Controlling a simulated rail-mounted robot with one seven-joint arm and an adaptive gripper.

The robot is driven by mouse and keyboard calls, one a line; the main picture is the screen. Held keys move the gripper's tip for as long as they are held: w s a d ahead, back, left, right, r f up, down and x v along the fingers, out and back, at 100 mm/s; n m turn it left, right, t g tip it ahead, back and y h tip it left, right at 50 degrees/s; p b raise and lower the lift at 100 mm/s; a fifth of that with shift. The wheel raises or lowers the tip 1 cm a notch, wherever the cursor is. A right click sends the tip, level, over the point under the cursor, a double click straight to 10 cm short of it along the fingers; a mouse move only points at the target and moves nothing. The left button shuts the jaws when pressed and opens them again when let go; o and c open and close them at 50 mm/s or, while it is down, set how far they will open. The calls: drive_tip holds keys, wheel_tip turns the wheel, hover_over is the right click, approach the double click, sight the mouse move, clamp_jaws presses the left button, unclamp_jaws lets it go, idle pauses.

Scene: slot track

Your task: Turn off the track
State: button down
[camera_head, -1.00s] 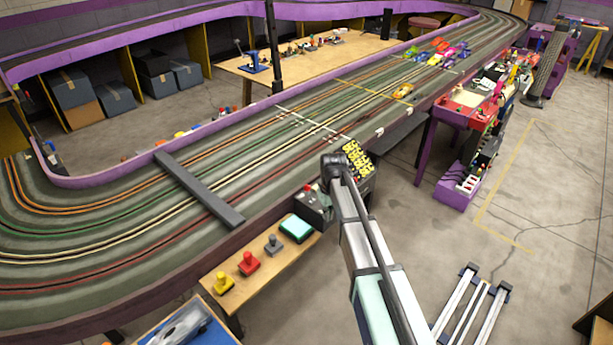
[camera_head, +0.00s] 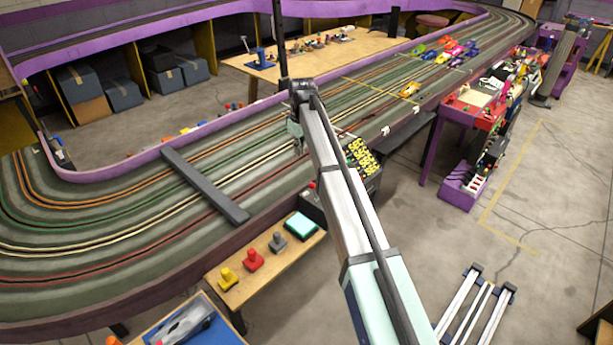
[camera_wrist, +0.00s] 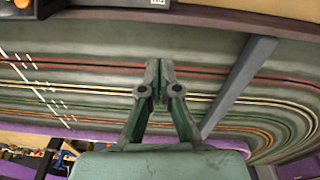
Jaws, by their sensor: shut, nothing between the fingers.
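The slot track (camera_head: 112,228) curves across the head view, with coloured lane lines; it fills much of the wrist view (camera_wrist: 90,85). A dark control box (camera_head: 311,207) stands at its near edge, partly hidden behind my arm. A panel with yellow markings (camera_head: 359,156) is just right of my arm. In the wrist view, part of a dark box with an orange knob (camera_wrist: 21,4) shows at the top left corner. My gripper (camera_head: 298,146) is over the track, beyond the boxes. In the wrist view (camera_wrist: 160,78) its fingertips meet and hold nothing.
A dark bar (camera_head: 204,184) crosses the track left of my gripper. Several toy cars (camera_head: 450,50) stand farther along it. A wooden shelf (camera_head: 240,290) in front holds yellow, red and grey controllers and a teal box (camera_head: 301,226). A purple stand (camera_head: 463,180) is at right.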

drive_tip(key=shift+f, duration=0.1)
drive_tip(key=f+p, duration=0.1)
drive_tip(key=f, duration=0.2)
drive_tip(key=d+f+p, duration=0.1)
drive_tip(key=f, duration=0.3)
drive_tip(key=f+p, duration=0.2)
drive_tip(key=f, duration=0.1)
drive_tip(key=shift+s+d+f, duration=0.2)
drive_tip(key=shift+s+d, duration=0.15)
drive_tip(key=shift+s, duration=0.05)
drive_tip(key=shift+s+d+f, duration=0.2)
drive_tip(key=shift+d+f, duration=0.15)
drive_tip(key=shift+d, duration=0.1)
drive_tip(key=shift+s, duration=0.15)
